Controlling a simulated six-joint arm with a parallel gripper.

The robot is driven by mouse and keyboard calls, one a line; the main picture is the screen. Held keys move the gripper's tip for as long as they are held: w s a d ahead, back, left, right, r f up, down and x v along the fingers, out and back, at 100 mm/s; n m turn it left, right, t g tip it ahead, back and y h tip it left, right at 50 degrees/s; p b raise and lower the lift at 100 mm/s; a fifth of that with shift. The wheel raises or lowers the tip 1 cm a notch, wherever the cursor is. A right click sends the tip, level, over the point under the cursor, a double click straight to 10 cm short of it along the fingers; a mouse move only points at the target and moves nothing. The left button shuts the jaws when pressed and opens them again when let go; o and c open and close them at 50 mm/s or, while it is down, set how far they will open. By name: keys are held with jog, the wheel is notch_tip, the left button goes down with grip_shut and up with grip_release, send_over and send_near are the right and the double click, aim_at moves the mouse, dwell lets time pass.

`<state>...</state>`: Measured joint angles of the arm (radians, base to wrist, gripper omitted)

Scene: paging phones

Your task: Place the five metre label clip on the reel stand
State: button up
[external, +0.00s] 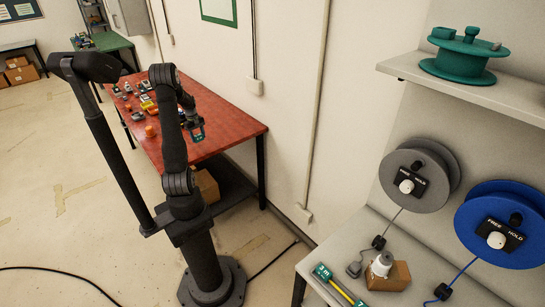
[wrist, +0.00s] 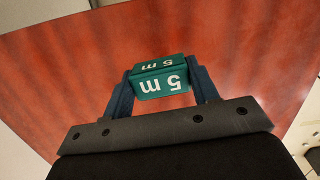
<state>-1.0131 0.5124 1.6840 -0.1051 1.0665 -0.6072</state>
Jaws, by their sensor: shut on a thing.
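The five metre label clip (wrist: 161,80) is a small green block marked "5 m", upside down in the wrist view. My gripper (wrist: 160,88) is shut on it, one finger on each side. In the external view my gripper (external: 193,130) holds the clip (external: 197,134) above the front part of the red table, far from the reels. At the right, a grey reel (external: 432,165) and a blue reel (external: 490,232) stand at a pale bench, each with a black plate and white knob. I cannot tell which part is named the reel stand.
A green reel (external: 464,56) lies on a pale shelf (external: 510,98) above. On the pale bench (external: 345,248) are a green label (external: 323,272) with a yellow rod, a brown box (external: 392,277) and cables. Several small items crowd the far part of the red table (external: 225,132).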

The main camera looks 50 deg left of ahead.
aim_at(198, 147)
jog(key=shift+s+a+f, duration=0.25)
jog(key=shift+a+f, duration=0.15)
jog(key=shift+a, duration=0.15)
jog(key=shift+s+a+f, duration=0.25)
jog(key=shift+a+f, duration=0.1)
jog(key=shift+a, duration=0.15)
jog(key=shift+f, duration=1.7)
jog(key=shift+f, duration=0.2)
jog(key=o, duration=1)
jog(key=shift+o, duration=0.2)
notch_tip(198, 147, up, 16)
jog(key=a, duration=0.2)
jog(key=shift+s+r, duration=0.25)
jog(key=shift+s, duration=0.2)
jog(key=shift+o, duration=0.4)
jog(key=shift+a+r, duration=0.15)
jog(key=shift+r, duration=0.25)
